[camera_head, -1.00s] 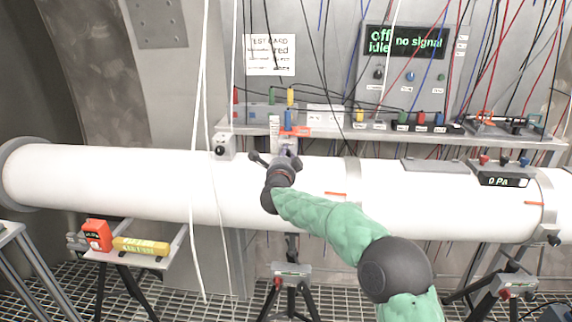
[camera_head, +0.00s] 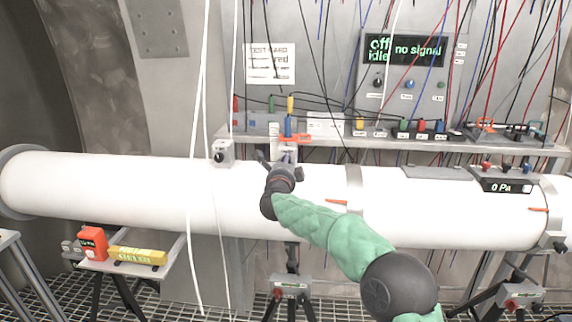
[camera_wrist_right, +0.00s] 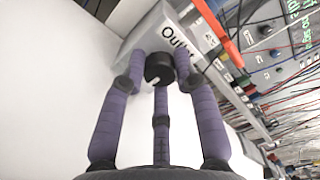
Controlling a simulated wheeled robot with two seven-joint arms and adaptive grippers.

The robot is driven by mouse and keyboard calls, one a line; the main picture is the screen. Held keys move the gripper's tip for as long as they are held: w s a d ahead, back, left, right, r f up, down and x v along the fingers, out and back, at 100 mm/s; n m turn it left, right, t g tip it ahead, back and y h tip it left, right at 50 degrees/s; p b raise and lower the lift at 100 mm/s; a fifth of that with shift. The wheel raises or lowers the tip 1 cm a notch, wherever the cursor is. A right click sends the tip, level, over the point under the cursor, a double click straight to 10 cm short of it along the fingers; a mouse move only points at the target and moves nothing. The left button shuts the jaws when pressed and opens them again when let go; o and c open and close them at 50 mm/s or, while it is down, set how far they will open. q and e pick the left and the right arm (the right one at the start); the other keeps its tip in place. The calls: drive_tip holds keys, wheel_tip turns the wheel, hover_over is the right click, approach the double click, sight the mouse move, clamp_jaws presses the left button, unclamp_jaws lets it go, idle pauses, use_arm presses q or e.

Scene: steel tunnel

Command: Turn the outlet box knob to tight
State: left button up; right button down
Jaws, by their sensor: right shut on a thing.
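The outlet box (camera_wrist_right: 150,32) is a light grey box with a partly covered "Outlet" label, seen in the right wrist view. Its black knob (camera_wrist_right: 158,69) has a white mark that points toward the lower left of that view. My right gripper (camera_wrist_right: 160,72) has purple fingers closed around the knob, with a finger on each side and one below. In the head view my right gripper (camera_head: 284,158) is at the top of the white pipe and hides most of the box and knob. My left gripper is not in view.
The white pipe (camera_head: 110,185) runs across the scene under my right arm. A shelf (camera_head: 350,138) with coloured connectors and hanging wires stands close behind the gripper. Another small knobbed box (camera_head: 222,152) sits to the left on the pipe. White cables hang at left.

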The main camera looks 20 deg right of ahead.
drive_tip(key=c, duration=0.9)
unclamp_jaws()
drive_tip(key=shift+w+a+f, duration=0.1)
drive_tip(key=shift+w+a, duration=0.05)
drive_tip(key=shift+a, duration=0.05)
drive_tip(key=shift+c, duration=0.2)
drive_tip(key=v, duration=1.2)
drive_tip(key=shift+d, duration=0.15)
